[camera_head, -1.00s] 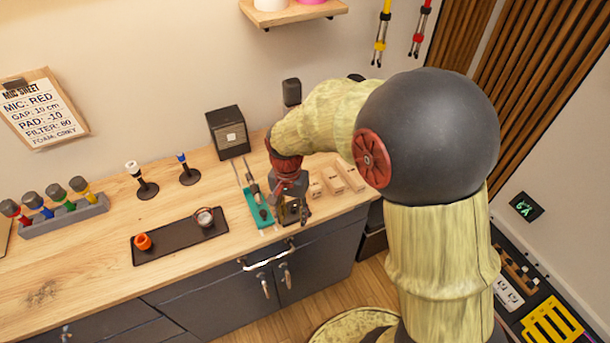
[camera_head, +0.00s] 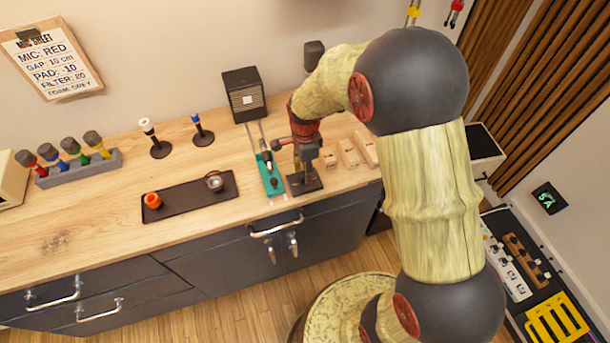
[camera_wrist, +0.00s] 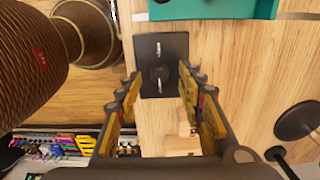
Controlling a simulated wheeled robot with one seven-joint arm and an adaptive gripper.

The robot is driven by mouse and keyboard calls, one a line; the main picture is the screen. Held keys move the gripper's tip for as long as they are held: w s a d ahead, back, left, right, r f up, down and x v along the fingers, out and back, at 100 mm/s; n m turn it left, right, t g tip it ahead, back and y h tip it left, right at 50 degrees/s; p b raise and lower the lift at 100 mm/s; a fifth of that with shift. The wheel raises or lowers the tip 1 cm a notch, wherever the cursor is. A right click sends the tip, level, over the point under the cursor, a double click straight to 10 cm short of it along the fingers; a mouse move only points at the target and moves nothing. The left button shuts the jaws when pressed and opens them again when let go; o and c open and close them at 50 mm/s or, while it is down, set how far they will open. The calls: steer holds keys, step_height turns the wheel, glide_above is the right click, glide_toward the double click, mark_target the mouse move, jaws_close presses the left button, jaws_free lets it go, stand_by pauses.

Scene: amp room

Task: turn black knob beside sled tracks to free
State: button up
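The black knob (camera_wrist: 159,73) sits on a small dark square plate (camera_wrist: 174,46), with pale marks above and below it too small to read. The plate also shows in the head view (camera_head: 305,186), on the counter just right of the teal sled (camera_head: 271,175) and its thin metal tracks (camera_head: 252,136). My gripper (camera_wrist: 158,78) is open and empty above the plate. In the wrist view its fingers lie on either side of the knob, with gaps; contact cannot be made out. In the head view my gripper (camera_head: 306,172) points down and hides the knob.
Wooden blocks (camera_head: 349,153) stand close right of the plate. A dark tray (camera_head: 188,198) with an orange cup lies left of the sled. A black speaker box (camera_head: 244,95) stands behind the tracks. Drawer handles (camera_head: 276,226) stick out below the counter edge.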

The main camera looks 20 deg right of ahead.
steer(key=shift+f, duration=0.85)
steer(key=shift+c, duration=1.4)
jaws_close()
